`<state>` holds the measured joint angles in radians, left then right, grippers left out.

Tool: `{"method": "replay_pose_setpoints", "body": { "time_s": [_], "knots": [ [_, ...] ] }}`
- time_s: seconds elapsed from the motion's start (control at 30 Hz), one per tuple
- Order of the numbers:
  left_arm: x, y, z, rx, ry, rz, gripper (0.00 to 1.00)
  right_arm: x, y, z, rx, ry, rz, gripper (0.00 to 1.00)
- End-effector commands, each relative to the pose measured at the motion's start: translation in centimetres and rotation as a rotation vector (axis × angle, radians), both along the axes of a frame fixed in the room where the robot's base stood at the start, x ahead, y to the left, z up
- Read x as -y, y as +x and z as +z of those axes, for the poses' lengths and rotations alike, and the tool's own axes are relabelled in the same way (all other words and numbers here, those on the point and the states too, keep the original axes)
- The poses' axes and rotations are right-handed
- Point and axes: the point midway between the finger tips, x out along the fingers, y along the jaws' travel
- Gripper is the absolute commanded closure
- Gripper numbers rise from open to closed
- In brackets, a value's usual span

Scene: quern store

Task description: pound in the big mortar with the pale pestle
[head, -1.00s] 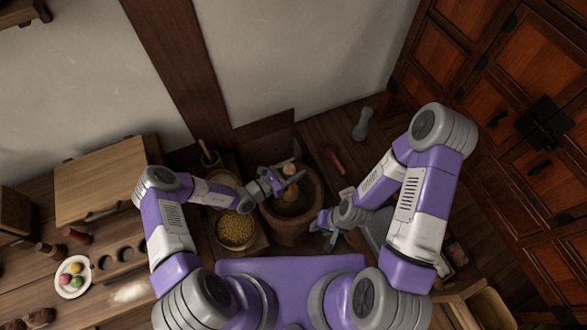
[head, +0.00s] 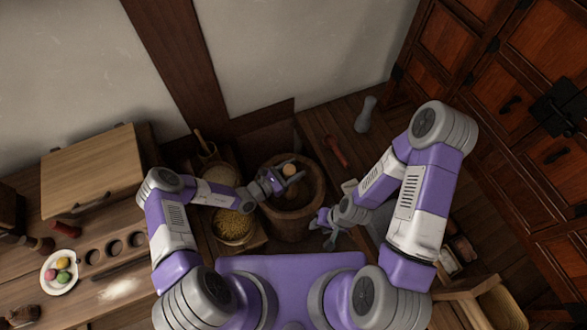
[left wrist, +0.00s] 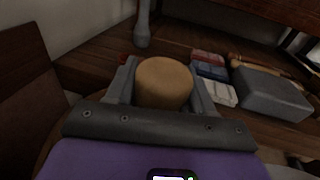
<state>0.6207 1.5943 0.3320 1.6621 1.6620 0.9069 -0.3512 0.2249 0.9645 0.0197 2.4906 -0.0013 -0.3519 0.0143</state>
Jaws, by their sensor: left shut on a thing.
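The big mortar (head: 318,190) is a wide brown wooden tub on the floor in front of me in the head view. My left gripper (head: 285,178) is over its mouth, shut on the pale pestle (head: 289,170). The pestle's round, light tan top stands between the fingers in the left wrist view (left wrist: 164,80). Its lower part goes down into the mortar and is mostly hidden by the gripper and shadow. My right gripper (head: 325,228) is beside the mortar's right side, low, empty, with its fingers apart.
A bowl of yellow grain (head: 232,228) stands just left of the mortar. A grey pestle (head: 366,114) and a reddish one (head: 336,151) are on the boards at the back right. A bench with a plate of coloured balls (head: 60,272) is at left; a cabinet (head: 535,110) is at right.

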Motion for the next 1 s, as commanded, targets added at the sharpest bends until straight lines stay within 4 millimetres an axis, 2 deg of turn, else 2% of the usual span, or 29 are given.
{"method": "replay_pose_setpoints", "body": {
  "time_s": [0.27,0.43,0.9,1.0],
  "knots": [
    [0.1,0.1,-0.5,0.003,-0.004,0.001,1.00,0.0,0.0,-0.5,0.000,0.000,0.000,0.62],
    [0.0,0.1,0.2,0.003,-0.004,0.001,1.00,0.0,0.0,0.2,0.000,0.000,0.000,0.62],
    [0.0,0.1,6.8,0.004,-0.004,0.001,1.00,0.0,0.0,6.5,0.000,0.000,0.000,0.62],
    [0.0,0.1,7.7,0.004,-0.004,0.001,1.00,0.0,0.0,7.3,0.000,0.000,0.000,0.62]
  ]
}}
